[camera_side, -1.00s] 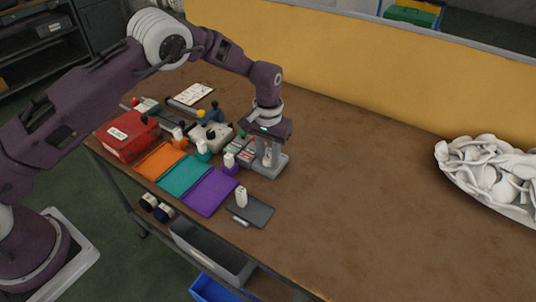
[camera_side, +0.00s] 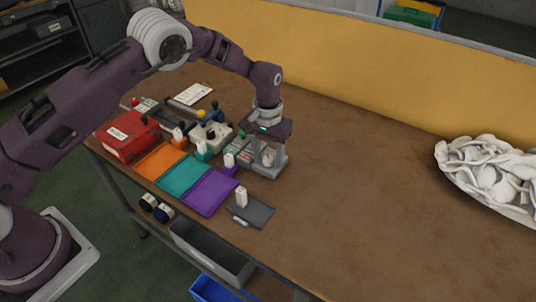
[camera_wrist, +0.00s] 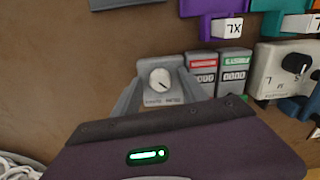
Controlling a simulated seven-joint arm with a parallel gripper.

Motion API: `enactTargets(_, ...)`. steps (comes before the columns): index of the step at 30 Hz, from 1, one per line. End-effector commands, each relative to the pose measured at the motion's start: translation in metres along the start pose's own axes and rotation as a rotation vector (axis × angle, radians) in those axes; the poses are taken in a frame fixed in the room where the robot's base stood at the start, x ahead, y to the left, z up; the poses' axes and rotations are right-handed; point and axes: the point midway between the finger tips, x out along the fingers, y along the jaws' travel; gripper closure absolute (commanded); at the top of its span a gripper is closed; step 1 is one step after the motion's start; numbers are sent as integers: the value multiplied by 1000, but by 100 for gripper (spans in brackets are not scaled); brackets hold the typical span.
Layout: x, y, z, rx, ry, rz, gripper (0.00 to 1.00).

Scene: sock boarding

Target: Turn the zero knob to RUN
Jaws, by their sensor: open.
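The zero knob appears as a round white dial (camera_wrist: 160,77) with a dark pointer mark, on a small grey block. In the wrist view the mark slants toward the lower right, and the small print below the dial is too small to read surely. The dial also shows in the side view (camera_side: 268,157), low between my fingers. My gripper (camera_side: 268,164) points down over the grey block. Its fingers are spread to either side of the dial, with nothing held between them. Whether either finger touches the block cannot be told.
Red and green labelled counters (camera_wrist: 202,66) stand close beside the block. A white box with a black knob (camera_wrist: 295,63) is farther right. Purple (camera_side: 209,192), teal and orange mats lie nearby, with a dark grey plate (camera_side: 258,213) in front. The table's right side is clear up to the white pile.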

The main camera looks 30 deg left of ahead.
Motion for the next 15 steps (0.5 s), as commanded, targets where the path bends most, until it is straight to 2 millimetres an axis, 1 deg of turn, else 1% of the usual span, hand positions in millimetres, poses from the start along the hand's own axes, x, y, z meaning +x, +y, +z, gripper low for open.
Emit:
enactTargets(2, -5, 0, 0, 0, 1, 0, 50)
enactTargets(9, -53, 0, -1, 0, 3, 1, 50)
enactTargets(12, -66, 0, 0, -1, 2, 1, 50)
enactTargets(15, -71, 0, 0, -1, 1, 0, 50)
